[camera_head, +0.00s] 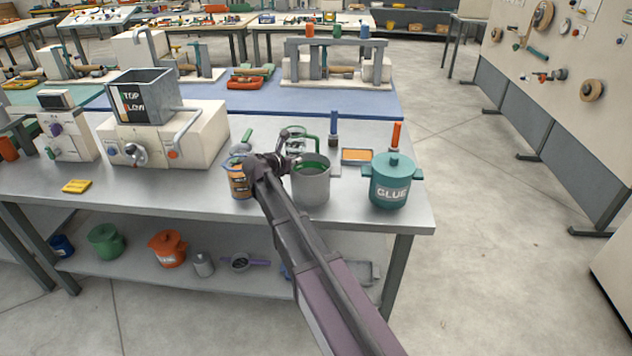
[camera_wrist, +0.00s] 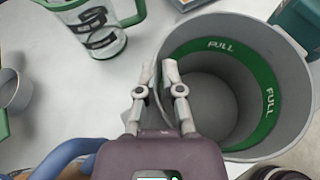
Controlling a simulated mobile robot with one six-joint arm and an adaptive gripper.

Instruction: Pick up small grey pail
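In the wrist view the pail (camera_wrist: 213,92) is seen from above, open and empty, with a green inner band marked FULL. My gripper (camera_head: 272,163) is at the pail's left side in the head view. In the wrist view my fingertips (camera_wrist: 159,72) are close together at the pail's left rim, one outside and one inside, and look shut on its wall.
A teal glue pot (camera_head: 391,182) stands close on the pail's right.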

